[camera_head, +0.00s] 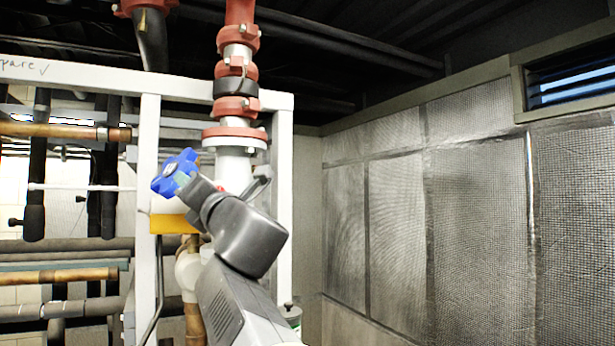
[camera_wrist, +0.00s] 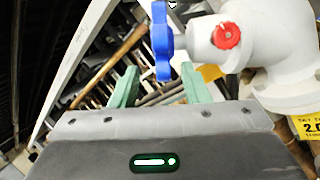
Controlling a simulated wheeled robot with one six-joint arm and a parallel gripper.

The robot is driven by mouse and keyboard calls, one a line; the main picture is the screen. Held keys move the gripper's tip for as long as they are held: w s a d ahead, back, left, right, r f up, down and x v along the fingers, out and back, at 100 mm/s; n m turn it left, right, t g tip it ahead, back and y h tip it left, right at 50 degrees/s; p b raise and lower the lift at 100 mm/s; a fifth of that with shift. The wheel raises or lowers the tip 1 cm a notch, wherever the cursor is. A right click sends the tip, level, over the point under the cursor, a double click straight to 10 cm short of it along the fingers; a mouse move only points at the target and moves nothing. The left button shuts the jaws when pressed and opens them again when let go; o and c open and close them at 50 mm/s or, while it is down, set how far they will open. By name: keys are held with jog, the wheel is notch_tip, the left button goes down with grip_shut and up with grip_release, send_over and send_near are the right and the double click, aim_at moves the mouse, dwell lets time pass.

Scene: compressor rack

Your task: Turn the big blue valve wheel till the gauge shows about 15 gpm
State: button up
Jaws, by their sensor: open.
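The big blue valve wheel (camera_head: 175,172) is on the white pipe assembly, left of the thick vertical pipe in the head view. In the wrist view the blue wheel (camera_wrist: 162,40) is seen nearly edge-on, just beyond and between my fingertips. My gripper (camera_wrist: 159,73) is open, with one green finger on each side of the wheel's near edge. In the head view my gripper (camera_head: 184,182) overlaps the wheel's lower right part. I cannot tell whether the fingers touch it. No gauge reading can be made out in either view.
A red round cap (camera_wrist: 227,36) sits on the white valve body (camera_wrist: 265,40), right of the wheel. A yellow tag (camera_wrist: 312,124) is below it. White frame posts (camera_head: 148,190) and copper pipes (camera_head: 65,130) are close on the left. A mesh-covered wall (camera_head: 450,210) is at right.

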aim_at(181, 170)
jog(key=p+x, duration=0.2)
jog(key=x, duration=0.8)
jog(key=shift+w, duration=0.2)
grip_shut()
jog(key=shift+w+d+r+n+g+p, duration=0.15)
jog(key=shift+n+g+p, duration=0.35)
jog(key=shift+g+p, duration=0.85)
jog(key=shift+n+p, duration=0.3)
jog(key=shift+p, duration=0.45)
jog(key=shift+d+r+n+g+p, duration=0.1)
jog(key=shift+n+g+p, duration=0.5)
jog(key=shift+g, duration=0.65)
jog(key=g+h, duration=0.1)
jog(key=n+g+h, duration=0.1)
jog(key=g, duration=0.1)
jog(key=shift+w+r+n+g+p, duration=0.1)
jog(key=shift+w+n+g+p, duration=0.05)
jog(key=shift+n+g+p, duration=0.2)
jog(key=shift+w+r+n+g+h, duration=0.15)
jog(key=shift+n+g+h, duration=0.65)
jog(key=shift+g, duration=0.85)
